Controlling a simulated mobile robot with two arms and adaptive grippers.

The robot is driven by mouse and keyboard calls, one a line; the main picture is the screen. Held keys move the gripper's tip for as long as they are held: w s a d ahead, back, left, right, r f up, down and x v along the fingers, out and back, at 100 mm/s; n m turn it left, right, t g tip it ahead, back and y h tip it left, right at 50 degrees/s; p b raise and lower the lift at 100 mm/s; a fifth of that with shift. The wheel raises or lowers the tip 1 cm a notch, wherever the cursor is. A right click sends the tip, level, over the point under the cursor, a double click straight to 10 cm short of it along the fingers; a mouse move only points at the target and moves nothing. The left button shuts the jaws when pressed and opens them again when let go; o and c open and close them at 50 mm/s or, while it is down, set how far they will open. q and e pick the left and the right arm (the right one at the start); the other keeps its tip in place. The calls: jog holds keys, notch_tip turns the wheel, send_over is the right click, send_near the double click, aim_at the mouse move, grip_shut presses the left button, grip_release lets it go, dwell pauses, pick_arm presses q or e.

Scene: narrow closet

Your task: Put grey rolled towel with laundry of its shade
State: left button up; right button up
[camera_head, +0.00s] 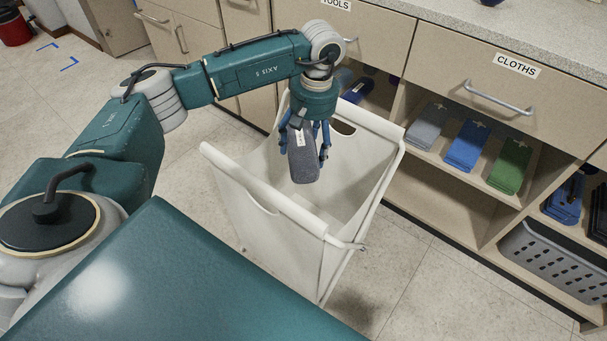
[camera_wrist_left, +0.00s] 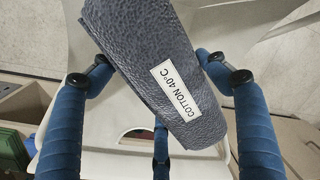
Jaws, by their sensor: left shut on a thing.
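The grey rolled towel (camera_head: 304,167) is dark grey and hangs from my left gripper (camera_head: 304,148), over the opening of a white laundry hamper (camera_head: 265,208). The gripper's blue fingers are shut around the towel's upper part. In the left wrist view the towel (camera_wrist_left: 150,45) lies between the blue fingers, with a white label reading "COTTON 40°C". The hamper has pale fabric walls, a tubular frame and handle cut-outs. Its visible inside looks empty, but part of the bottom is hidden. My right gripper is not in view.
A cabinet drawer labelled CLOTHS (camera_head: 516,66) is above a shelf with folded grey (camera_head: 428,126), blue (camera_head: 466,146) and green cloths (camera_head: 510,166). A grey basket (camera_head: 548,258) sits lower right. A red bin (camera_head: 13,27) stands far left. Tiled floor is clear left of the hamper.

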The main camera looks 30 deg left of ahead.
pick_arm(q)
jog(key=o, duration=1.4)
jog(key=r, duration=0.8)
jog(key=d+r, duration=0.1)
jog(key=r, duration=0.3)
jog(key=shift+w, duration=0.4)
